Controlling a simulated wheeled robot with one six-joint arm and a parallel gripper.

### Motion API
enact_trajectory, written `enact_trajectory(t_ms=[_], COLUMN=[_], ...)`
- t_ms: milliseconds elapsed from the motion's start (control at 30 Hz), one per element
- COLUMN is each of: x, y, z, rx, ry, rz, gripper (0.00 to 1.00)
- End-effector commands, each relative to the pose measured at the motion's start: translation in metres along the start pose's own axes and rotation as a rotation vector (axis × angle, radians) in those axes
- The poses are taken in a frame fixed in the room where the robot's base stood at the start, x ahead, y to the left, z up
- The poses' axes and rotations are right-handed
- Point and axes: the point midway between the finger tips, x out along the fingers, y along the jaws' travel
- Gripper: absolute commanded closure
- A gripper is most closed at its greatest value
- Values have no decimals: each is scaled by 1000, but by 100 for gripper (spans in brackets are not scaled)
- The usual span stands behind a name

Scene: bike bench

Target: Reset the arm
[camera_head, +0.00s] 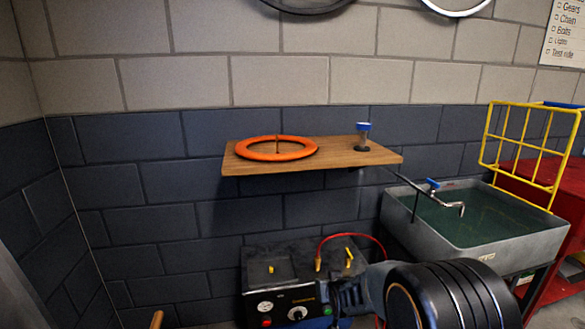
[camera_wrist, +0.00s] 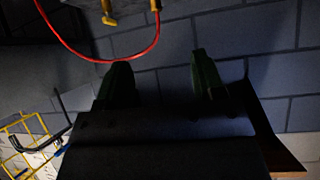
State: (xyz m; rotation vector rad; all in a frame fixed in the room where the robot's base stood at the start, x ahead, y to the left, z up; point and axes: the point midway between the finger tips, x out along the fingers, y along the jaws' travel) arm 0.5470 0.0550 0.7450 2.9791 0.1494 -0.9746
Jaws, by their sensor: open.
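My gripper (camera_wrist: 162,62) shows in the wrist view as two dark fingers, apart, with nothing between them. Beyond them is the dark block wall. The wrist view is turned over, so the red hose (camera_wrist: 132,58) hangs at its top. In the head view my arm reaches in from the bottom right, in front of the compressor box (camera_head: 268,258). It hides part of that box, and the fingers cannot be made out clearly there.
A wooden shelf (camera_head: 345,160) on the wall holds an orange ring (camera_head: 262,154) and a blue-topped cylinder (camera_head: 363,136). A grey sink (camera_head: 535,247) with a tap (camera_head: 440,203) stands at right. A yellow wire rack (camera_head: 483,140) is on a red cabinet (camera_head: 515,180). The left wall is bare.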

Motion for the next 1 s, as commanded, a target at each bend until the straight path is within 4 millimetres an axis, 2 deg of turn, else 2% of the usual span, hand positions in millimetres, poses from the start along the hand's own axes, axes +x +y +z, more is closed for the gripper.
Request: enact_trajectory(t_ms=[33,200,400,500,600,700,833,1000], x=[-45,-151,-263,-305,-336,-355,-367,-369], y=[4,14,22,23,24,24,22,22], z=[-35,-71,-88,-89,-87,-84,-82,-79], rx=[4,17,34,41,47,51,53,54], ry=[-40,-226,-419,-493,-551,-590,-616,-624], rz=[8,29,50,57,62,65,67,67], gripper=[38,38,38,38,38,38,38,38])
